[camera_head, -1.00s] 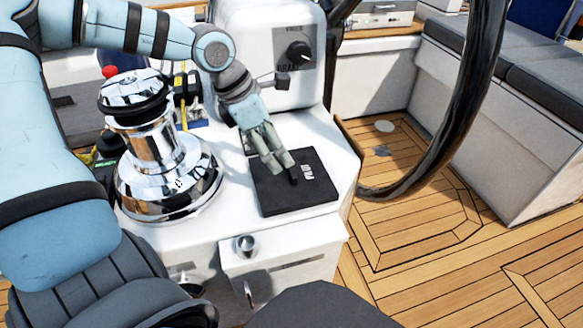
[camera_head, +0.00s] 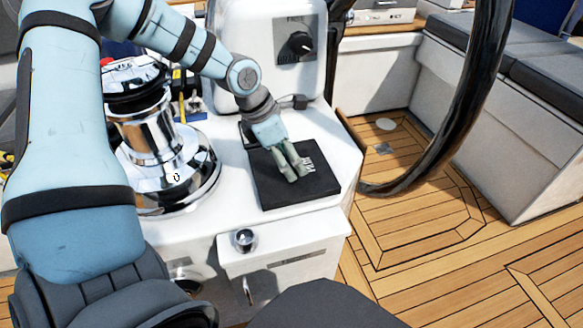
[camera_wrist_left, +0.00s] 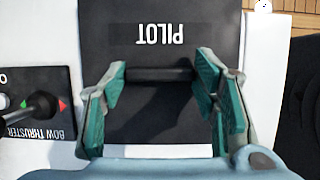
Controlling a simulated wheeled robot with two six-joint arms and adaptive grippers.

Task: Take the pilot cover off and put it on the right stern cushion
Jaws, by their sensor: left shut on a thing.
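The pilot cover (camera_head: 272,186) is a flat black square plate lettered PILOT, lying on top of the white console. In the left wrist view the cover (camera_wrist_left: 200,12) carries a dark bar handle (camera_wrist_left: 160,75). My left gripper (camera_head: 296,171) is down at the cover. Its two green-padded fingers (camera_wrist_left: 161,92) are shut on the ends of the bar handle. The cover looks flat on the console. Dark grey cushions (camera_head: 545,90) top the bench at the right in the head view; I cannot tell which is the right stern cushion. My right gripper is not in view.
A chrome winch (camera_head: 150,140) stands left of the cover, near my left arm. A large dark steering wheel rim (camera_head: 470,100) rises between console and bench. A bow thruster lever (camera_wrist_left: 38,106) sits beside the cover. The teak floor (camera_head: 420,225) is clear.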

